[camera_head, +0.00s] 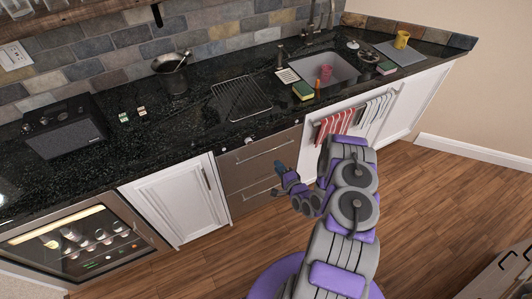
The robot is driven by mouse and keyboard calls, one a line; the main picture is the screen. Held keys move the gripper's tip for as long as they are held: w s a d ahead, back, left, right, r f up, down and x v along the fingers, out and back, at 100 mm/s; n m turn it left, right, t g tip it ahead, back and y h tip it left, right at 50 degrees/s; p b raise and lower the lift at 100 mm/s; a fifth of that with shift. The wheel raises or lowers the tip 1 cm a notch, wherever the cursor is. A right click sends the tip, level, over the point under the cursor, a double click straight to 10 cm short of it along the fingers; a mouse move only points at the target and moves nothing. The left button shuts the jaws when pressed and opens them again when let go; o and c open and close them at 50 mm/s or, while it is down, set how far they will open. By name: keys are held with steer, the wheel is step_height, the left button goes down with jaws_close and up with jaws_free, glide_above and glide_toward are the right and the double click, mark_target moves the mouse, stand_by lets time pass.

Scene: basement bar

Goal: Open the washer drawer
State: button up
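The steel drawer unit (241,175) is built in under the black counter, between a white cabinet door and the sink cabinet. Its upper front (255,149) and lower front (243,200) each have a bar handle, and both look closed. My gripper (280,168) is in front of the unit's right side, with its bluish tip near the right end of the upper handle. It overlaps part of the fronts, and I cannot tell whether it touches them. The fingers are too small and edge-on to show whether they are open or shut. I see nothing held.
A white cabinet door (180,200) and a glass-front cooler (85,243) stand to the left. Red and striped towels (335,122) hang to the right, below the sink (335,68). My arm crosses the lower middle. Wooden floor (440,190) is clear at right.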

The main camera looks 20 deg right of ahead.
mark_target(266, 152)
steer(key=w, duration=0.4)
steer(key=w+f, duration=0.1)
steer(key=w, duration=0.3)
steer(key=w+f+b, duration=0.1)
steer(key=w, duration=0.3)
steer(key=shift+a+f, duration=0.2)
steer(key=shift+c, duration=0.3)
steer(key=shift+s, duration=0.1)
jaws_close()
